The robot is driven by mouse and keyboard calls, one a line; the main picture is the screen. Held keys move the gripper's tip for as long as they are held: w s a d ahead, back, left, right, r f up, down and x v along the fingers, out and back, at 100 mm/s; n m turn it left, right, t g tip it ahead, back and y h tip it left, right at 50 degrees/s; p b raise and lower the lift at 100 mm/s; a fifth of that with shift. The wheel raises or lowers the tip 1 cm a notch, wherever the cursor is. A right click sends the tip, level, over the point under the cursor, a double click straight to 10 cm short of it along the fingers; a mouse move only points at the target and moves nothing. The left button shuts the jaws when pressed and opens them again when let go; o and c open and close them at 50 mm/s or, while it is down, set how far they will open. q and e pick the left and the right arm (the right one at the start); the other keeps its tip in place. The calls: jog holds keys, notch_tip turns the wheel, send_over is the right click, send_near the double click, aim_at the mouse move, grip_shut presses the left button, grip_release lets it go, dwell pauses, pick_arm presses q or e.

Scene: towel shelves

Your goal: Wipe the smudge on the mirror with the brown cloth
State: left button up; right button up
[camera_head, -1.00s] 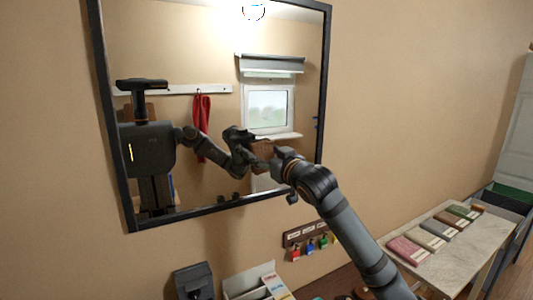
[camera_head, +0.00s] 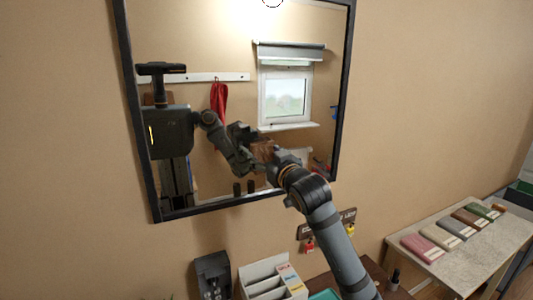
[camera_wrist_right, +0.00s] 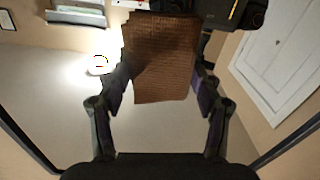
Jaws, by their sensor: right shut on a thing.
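The framed mirror (camera_head: 190,45) hangs on the wall. My right gripper (camera_head: 272,158) is shut on the brown cloth (camera_head: 262,150) in front of the mirror's lower right part. In the right wrist view the cloth (camera_wrist_right: 165,65) hangs flat between the fingers of the gripper (camera_wrist_right: 162,85), with the mirror's glass (camera_wrist_right: 60,100) behind it. I cannot tell whether the cloth touches the glass. No smudge can be made out; cloth and gripper may hide it. My left gripper is not in view.
Below the mirror are a dark box (camera_head: 212,275), a white sorter (camera_head: 272,280) and a key rack (camera_head: 318,228). At right a pale table (camera_head: 480,255) holds several folded cloths. The red towel and window are reflections.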

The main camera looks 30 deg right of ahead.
jog(key=shift+s+f, duration=0.1)
jog(key=shift+s+f, duration=0.1)
jog(key=shift+s, duration=0.25)
jog(key=shift+s+a+b, duration=0.15)
jog(key=shift+s+b, duration=0.85)
jog(key=shift+s, duration=1.45)
jog(key=s+b, duration=0.2)
jog(key=s, duration=0.1)
jog(key=shift+a, duration=0.15)
jog(key=shift+w, duration=0.1)
